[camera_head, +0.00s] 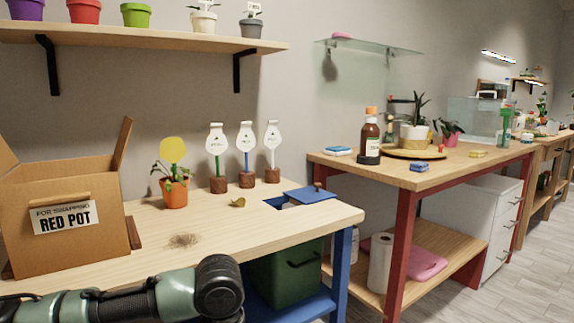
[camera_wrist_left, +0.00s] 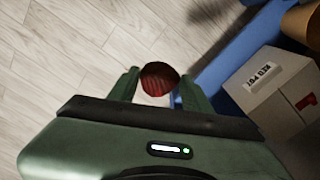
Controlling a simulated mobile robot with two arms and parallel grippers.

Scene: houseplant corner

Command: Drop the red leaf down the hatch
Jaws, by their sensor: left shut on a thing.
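The red leaf (camera_wrist_left: 159,79) shows in the left wrist view as a dark red, ribbed piece between the fingers. My left gripper (camera_wrist_left: 160,88) is shut on it, with pale floor planks beyond. In the head view my left arm crosses the bottom left, in front of the table; its fingers and the leaf do not show there. The hatch (camera_head: 276,202) is a blue-edged opening at the table's right end. Its blue lid (camera_head: 309,195) with a small knob lies at the opening's back right and leaves part of it uncovered. My right gripper is not in view.
A green bin (camera_head: 288,270) stands under the hatch. A yellowish leaf (camera_head: 238,202) and spilled soil (camera_head: 184,241) lie on the table.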

